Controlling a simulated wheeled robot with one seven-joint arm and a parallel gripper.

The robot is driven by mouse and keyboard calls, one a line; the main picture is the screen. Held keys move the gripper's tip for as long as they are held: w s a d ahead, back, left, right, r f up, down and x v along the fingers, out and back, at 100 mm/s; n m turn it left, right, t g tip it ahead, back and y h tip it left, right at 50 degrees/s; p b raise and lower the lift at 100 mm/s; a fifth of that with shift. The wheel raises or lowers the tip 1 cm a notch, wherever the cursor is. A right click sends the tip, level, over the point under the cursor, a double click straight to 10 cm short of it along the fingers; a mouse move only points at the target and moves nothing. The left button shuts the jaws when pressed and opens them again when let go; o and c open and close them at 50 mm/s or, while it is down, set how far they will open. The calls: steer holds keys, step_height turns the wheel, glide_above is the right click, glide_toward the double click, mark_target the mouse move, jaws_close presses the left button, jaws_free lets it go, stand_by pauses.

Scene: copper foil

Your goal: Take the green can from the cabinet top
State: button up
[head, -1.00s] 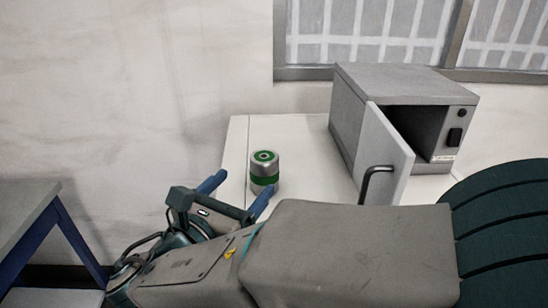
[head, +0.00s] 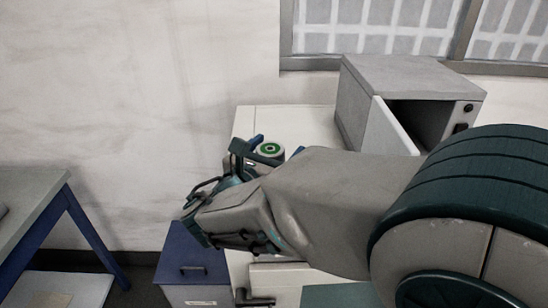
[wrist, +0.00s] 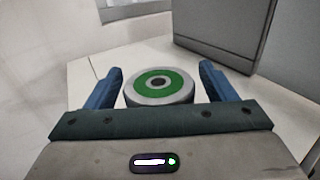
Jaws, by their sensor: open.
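In the wrist view the can (wrist: 159,84) sits between the two blue fingers of my gripper (wrist: 159,85), with a gap on each side. My gripper is open around the can. In the head view my gripper (head: 277,146) is partly hidden by my own arm.
A grey box with an open door (head: 400,85) stands on the cabinet top to the right of the can. A blue-legged table (head: 40,205) is at the left. A blue drawer unit (head: 190,262) stands below.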

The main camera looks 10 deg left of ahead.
steer(key=shift+c, duration=0.3)
steer(key=c, duration=1.1)
steer(key=shift+c, duration=0.2)
